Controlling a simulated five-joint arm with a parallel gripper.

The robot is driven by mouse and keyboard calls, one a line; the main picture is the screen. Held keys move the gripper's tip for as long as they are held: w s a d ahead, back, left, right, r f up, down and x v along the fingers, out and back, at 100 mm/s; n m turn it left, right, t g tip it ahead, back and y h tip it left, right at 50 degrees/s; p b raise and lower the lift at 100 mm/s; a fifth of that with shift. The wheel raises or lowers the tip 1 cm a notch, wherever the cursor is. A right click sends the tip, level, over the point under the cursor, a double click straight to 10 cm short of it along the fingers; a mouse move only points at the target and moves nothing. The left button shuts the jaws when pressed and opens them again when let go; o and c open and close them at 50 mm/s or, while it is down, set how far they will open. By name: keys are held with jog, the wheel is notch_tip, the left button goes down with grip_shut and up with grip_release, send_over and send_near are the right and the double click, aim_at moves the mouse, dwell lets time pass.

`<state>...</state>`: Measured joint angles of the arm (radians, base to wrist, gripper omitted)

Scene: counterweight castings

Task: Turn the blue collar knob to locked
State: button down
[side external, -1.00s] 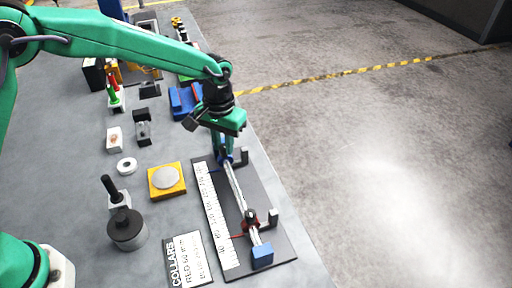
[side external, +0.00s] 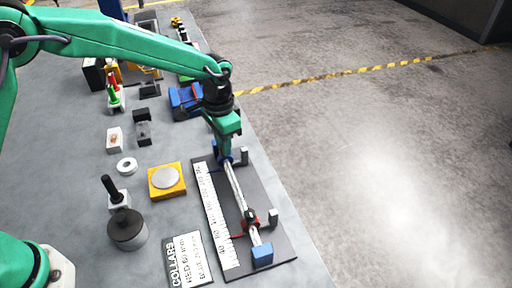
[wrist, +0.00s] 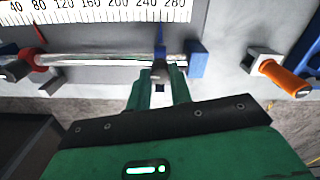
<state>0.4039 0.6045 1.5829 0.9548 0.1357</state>
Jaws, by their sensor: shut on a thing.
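A shiny rod runs along a dark base plate (side external: 272,235) beside a white printed scale (side external: 214,215). The rod (wrist: 110,59) has a blue end block (wrist: 198,60). The blue collar's pointer (wrist: 161,38) reaches the scale between the 240 and 280 marks; its collar is mostly hidden by my gripper. My gripper (wrist: 160,74) is shut on the grey knob there, over the far end of the rod; the side view also shows my gripper (side external: 223,152). The red collar (side external: 250,217) sits near the rod's near end. Whether the blue knob is locked cannot be told.
A collars sign (side external: 190,260) lies left of the plate. A yellow pad with a grey disc (side external: 154,190), a dark cylinder (side external: 127,238) and a white ring (side external: 127,165) stand further left. An orange-handled item (wrist: 292,80) is right of the rod in the wrist view.

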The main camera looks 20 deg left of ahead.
jog(key=shift+r, duration=0.1)
jog(key=c, duration=1.3)
grip_release()
jog(key=shift+o, duration=0.2)
jog(key=shift+r, duration=3.85)
